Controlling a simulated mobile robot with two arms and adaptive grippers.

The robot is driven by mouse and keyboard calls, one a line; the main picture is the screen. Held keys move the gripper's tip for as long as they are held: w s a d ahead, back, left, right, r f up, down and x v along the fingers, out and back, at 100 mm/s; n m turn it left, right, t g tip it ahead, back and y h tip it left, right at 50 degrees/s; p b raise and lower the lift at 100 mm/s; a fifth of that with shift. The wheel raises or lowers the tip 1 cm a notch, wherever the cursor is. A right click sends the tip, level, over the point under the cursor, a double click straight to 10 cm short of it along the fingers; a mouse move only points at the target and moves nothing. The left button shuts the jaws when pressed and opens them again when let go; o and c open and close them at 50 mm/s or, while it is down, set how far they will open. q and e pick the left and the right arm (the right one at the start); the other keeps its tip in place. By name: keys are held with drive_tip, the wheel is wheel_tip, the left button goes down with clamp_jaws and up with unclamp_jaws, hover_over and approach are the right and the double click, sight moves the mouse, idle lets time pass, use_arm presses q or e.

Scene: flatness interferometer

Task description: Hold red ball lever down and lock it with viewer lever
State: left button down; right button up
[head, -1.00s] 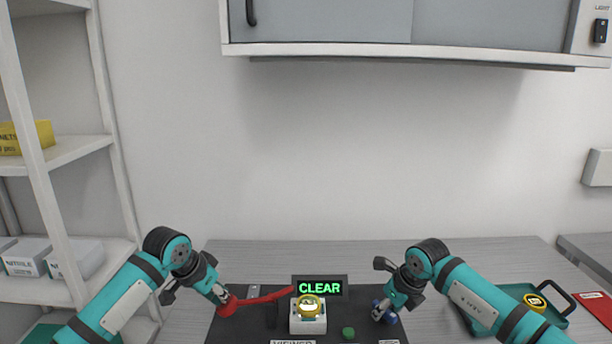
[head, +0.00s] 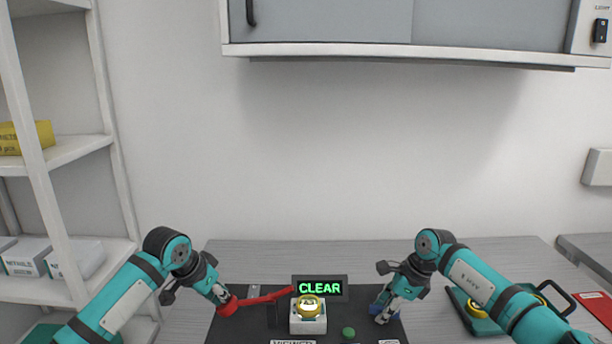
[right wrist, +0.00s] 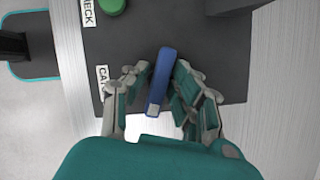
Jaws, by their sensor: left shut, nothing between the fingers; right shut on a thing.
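The red lever (head: 265,299) slopes across the left part of the dark instrument base, with its red ball (head: 229,305) at the lower left end. My left gripper (head: 221,298) is shut and empty, its tips at the top of the ball and seemingly touching it. My right gripper (head: 383,309) is shut on a blue bar-shaped handle (right wrist: 160,80) with a pale end, beside a partly covered label starting "CA". The handle's blue also shows in the head view (head: 377,308). A "VIEWER" label (head: 292,342) is cut off at the bottom edge; which lever it names is unclear.
A display reading "CLEAR" (head: 319,288) stands behind a white block (head: 308,323) topped with a yellow-ringed part (head: 309,306). A green button (head: 348,333) lies between the block and my right gripper. A teal tray (head: 470,318) lies at right, partly behind my right arm.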

use_arm(q)
drive_tip(key=shift+f, duration=0.1)
use_arm(e)
drive_tip(key=shift+n+g, duration=0.4)
drive_tip(key=shift+n, duration=0.7)
drive_tip(key=o, duration=0.4)
drive_tip(key=shift+n, duration=0.5)
drive_tip(key=shift+o, duration=1.1)
drive_tip(key=shift+r, duration=3.5)
